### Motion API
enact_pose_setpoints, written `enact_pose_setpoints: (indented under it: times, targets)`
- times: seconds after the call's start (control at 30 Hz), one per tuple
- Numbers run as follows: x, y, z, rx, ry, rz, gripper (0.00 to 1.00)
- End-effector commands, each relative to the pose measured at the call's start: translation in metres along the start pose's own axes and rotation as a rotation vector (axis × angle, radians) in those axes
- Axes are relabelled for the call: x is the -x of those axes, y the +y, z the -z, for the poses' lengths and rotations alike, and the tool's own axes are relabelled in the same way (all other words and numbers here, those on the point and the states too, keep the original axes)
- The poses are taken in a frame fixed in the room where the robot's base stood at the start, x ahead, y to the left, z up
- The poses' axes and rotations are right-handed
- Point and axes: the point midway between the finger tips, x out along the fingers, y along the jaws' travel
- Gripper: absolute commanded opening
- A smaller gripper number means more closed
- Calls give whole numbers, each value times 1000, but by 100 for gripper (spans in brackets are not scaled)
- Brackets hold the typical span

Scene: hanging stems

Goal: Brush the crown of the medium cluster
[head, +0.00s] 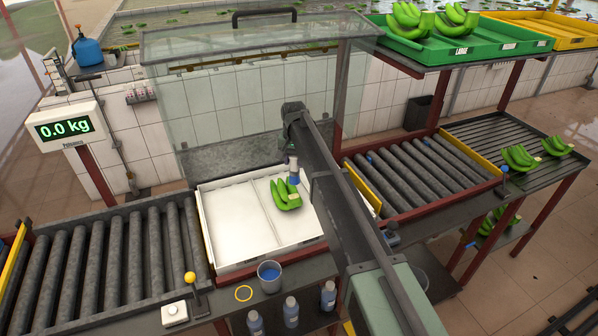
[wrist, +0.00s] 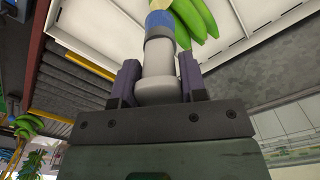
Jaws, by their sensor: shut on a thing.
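A green banana cluster (head: 285,194) lies in the white tray (head: 234,232), right of its middle. My gripper (wrist: 158,82) is shut on a brush with a pale handle (wrist: 160,68) and a blue end (wrist: 160,20). In the head view the brush (head: 293,172) stands nearly upright at the cluster's upper edge. The cluster also shows in the wrist view (wrist: 197,22), just beyond the brush. I cannot tell whether the brush touches the crown. My arm and the brush hide part of it. Other clusters sit in the green crate (head: 480,48) and on the ribbed right-hand table (head: 515,158).
A clear screen (head: 255,105) stands behind the tray. Roller conveyors flank it left (head: 105,255) and right (head: 420,172). The scale display (head: 63,129) reads 0.0 kg.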

Motion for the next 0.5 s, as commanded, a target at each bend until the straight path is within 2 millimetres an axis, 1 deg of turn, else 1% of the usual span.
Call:
enact_pose_setpoints:
  times: [0.13, 0.27, 0.5]
  targets:
    - [-2, 1, -2, -8, 0, 0, 11]
    - [-10, 1, -2, -8, 0, 0, 11]
    - [-39, 1, -2, -7, 0, 0, 11]
